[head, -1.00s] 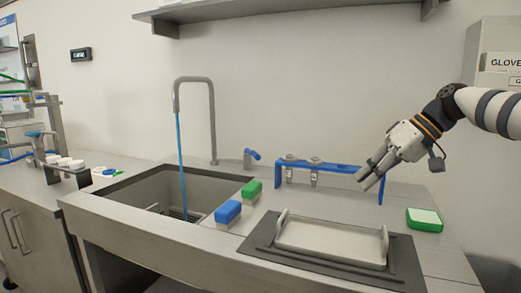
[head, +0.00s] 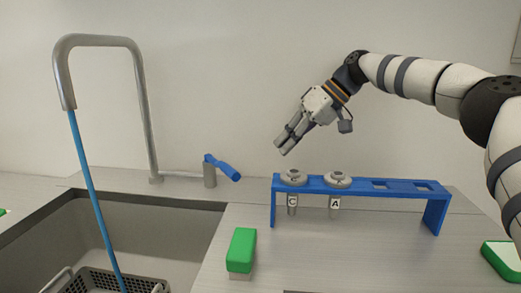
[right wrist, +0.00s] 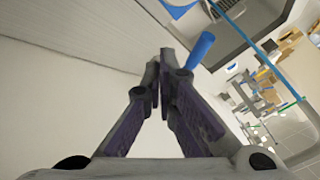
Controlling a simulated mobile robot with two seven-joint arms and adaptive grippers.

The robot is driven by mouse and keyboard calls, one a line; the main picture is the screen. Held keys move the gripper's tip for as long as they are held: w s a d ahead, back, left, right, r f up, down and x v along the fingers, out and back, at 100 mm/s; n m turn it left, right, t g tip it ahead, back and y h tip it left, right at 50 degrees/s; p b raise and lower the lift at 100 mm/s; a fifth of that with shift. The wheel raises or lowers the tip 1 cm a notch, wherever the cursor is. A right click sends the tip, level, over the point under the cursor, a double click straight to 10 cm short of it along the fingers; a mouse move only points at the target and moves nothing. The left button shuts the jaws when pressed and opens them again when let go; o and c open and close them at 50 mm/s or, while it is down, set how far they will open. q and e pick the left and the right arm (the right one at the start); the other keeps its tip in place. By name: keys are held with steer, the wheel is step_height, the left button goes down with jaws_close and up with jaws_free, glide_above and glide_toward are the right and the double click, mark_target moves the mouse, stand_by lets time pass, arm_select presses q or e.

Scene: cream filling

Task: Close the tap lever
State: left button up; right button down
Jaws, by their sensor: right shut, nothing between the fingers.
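The tap lever (head: 222,168) is a blue handle on a short grey post (head: 210,177) behind the sink's right corner. It points to the right and slightly down in the head view. The grey tap spout (head: 147,110) arches over the sink, and a blue stream of water (head: 92,195) runs from it. My right gripper (head: 283,146) is shut and empty, above and to the right of the lever, apart from it. In the right wrist view the lever (right wrist: 200,50) shows just beyond my shut fingertips (right wrist: 165,57). My left gripper is not in view.
A blue rack (head: 355,187) holding nozzles labelled C and A stands right of the lever, below my right gripper. A green-topped block (head: 241,250) stands by the sink (head: 160,235). Another green and white block (head: 500,257) lies at the right edge. The wall is close behind.

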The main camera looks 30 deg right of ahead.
mark_target(221, 166)
steer(key=x, duration=0.3)
steer(key=b+x, duration=0.1)
steer(key=x, duration=0.2)
steer(key=b+x, duration=0.1)
steer(key=x, duration=0.2)
steer(key=shift+s+d+f, duration=0.25)
steer(key=shift+f, duration=0.1)
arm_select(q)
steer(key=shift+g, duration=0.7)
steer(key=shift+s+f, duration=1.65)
arm_select(e)
steer(key=shift+a+r, duration=0.3)
steer(key=shift+a, duration=0.4)
steer(key=shift+a+r, duration=0.25)
steer(key=shift+a, duration=0.45)
steer(key=shift+a+r, duration=0.3)
steer(key=shift+a, duration=0.4)
steer(key=shift+a, duration=0.1)
